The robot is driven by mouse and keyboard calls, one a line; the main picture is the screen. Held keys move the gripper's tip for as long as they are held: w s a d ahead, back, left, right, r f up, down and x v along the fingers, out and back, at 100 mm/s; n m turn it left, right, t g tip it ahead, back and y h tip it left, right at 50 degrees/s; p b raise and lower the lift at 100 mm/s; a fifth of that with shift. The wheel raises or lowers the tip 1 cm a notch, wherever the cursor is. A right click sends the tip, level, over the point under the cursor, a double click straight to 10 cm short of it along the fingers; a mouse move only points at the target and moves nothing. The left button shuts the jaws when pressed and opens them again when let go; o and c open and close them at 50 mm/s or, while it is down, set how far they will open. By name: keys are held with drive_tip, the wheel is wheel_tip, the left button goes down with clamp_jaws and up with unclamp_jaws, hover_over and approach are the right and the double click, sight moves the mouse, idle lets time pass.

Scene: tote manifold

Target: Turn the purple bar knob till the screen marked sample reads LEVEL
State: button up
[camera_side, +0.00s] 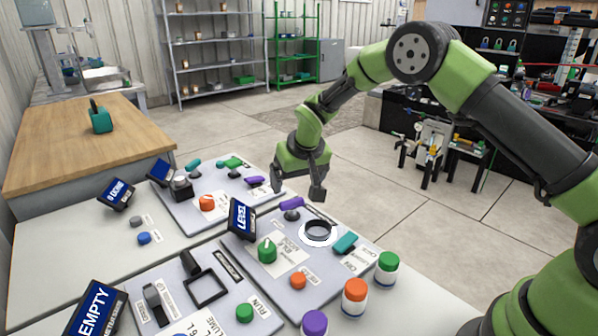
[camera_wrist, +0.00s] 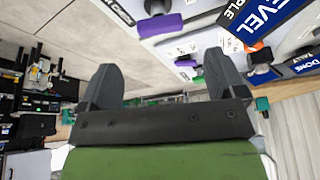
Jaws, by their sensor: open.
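The purple bar knob (camera_side: 291,204) sits on a grey panel beside a small tilted screen. The knob also shows at the top of the wrist view (camera_wrist: 160,25), on a dark stem. The screen (camera_side: 241,218) reads LEVEL in the side view. In the wrist view its blue face (camera_wrist: 262,18) shows LEVEL, with part of the word sample on its frame. My gripper (camera_side: 298,189) is open and empty above the panel, close to the knob in the side view. In the wrist view its two fingers (camera_wrist: 162,82) are spread and apart from the knob.
The panel also carries a green knob (camera_side: 267,250), a black ring (camera_side: 318,231), a teal handle (camera_side: 345,243) and an orange button (camera_side: 298,281). Another purple handle (camera_side: 255,180) is on the panel behind. Capped bottles stand at the front right. A screen at front left reads EMPTY (camera_side: 96,309).

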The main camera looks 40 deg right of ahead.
drive_tip(key=shift+v, duration=1.25)
drive_tip(key=s+r+t+y, duration=0.1)
drive_tip(key=s+r, duration=1)
drive_tip(key=r, duration=0.4)
drive_tip(key=s+a+r+t+y, duration=0.1)
drive_tip(key=s, duration=0.8)
drive_tip(key=s+a+r+t+y, duration=0.1)
drive_tip(key=s+a+r, duration=0.1)
drive_tip(key=s, duration=0.8)
drive_tip(key=shift+s+m, duration=0.25)
drive_tip(key=shift+m, duration=0.15)
